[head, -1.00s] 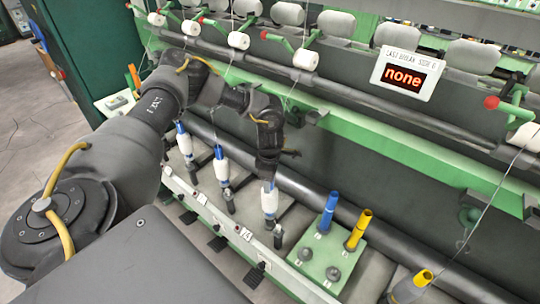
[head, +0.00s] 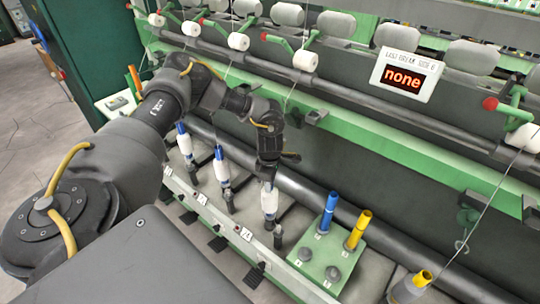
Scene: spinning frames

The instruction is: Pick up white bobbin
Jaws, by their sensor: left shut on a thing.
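The white bobbin (head: 269,201) stands upright on its spindle on the spinning frame's ledge, the rightmost in a row of white bobbins. My left gripper (head: 269,180) is directly above it, pointing down, and is shut on its top end. The fingertips are small in the head view, and the bobbin's top is hidden between them. Two other white bobbins with blue tops, one in the middle (head: 221,166) and one farther left (head: 184,142), stand on spindles to the left. My right gripper is not in view.
A green peg plate (head: 322,262) to the right holds a blue tube (head: 328,212) and a yellow tube (head: 358,230). A yellow-topped bobbin (head: 410,287) stands near the bottom right. A dark roller (head: 310,194) runs behind the row. A display (head: 403,78) reads "none".

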